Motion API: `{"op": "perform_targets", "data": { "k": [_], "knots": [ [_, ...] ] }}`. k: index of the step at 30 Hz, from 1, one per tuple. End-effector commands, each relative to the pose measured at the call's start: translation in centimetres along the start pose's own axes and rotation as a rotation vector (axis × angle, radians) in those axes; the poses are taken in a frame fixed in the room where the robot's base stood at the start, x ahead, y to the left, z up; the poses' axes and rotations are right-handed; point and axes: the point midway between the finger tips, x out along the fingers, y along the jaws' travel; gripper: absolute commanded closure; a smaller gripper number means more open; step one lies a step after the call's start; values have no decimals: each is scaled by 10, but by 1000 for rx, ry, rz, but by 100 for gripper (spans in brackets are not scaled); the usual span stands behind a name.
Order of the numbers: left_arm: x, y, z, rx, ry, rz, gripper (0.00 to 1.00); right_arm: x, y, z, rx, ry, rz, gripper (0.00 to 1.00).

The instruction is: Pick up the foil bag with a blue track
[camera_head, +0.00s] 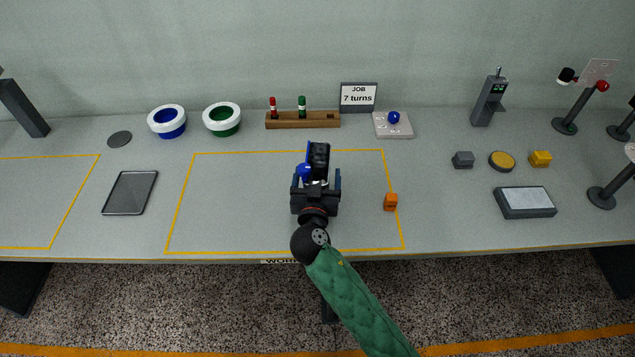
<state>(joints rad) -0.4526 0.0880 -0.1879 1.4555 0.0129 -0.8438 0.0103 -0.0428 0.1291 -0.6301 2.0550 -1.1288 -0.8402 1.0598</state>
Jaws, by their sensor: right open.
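I cannot make out a foil bag with a blue track for certain. A flat pale square piece (405,130) with a round blue object (393,117) on it lies at the back, right of centre. My right gripper (317,172) is open over the middle of the outlined work area, in front and to the left of that piece. Something blue (304,172) shows beside the gripper, partly hidden by it; I cannot tell what it is or whether the gripper touches it. My left gripper is not in view.
A small orange block (390,203) lies right of my gripper. A dark tablet (130,193) lies left. The outlined area's left half is clear.

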Motion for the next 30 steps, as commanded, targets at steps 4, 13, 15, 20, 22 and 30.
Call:
{"op": "perform_targets", "data": {
  "k": [4, 13, 15, 20, 22, 30],
  "knots": [
    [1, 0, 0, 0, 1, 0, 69, 0, 0, 0, 0, 0, 0, 18],
    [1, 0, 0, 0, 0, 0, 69, 0, 0, 0, 1, 0, 0, 61],
    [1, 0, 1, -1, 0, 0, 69, 0, 0, 0, 1, 0, 0, 75],
    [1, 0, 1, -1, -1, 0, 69, 0, 0, 0, 1, 0, 0, 88],
    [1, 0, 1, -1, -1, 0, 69, 0, 0, 0, 1, 0, 0, 88],
    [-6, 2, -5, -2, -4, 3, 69, 0, -1, -11, 4, 1, 0, 88]
  ]
}}
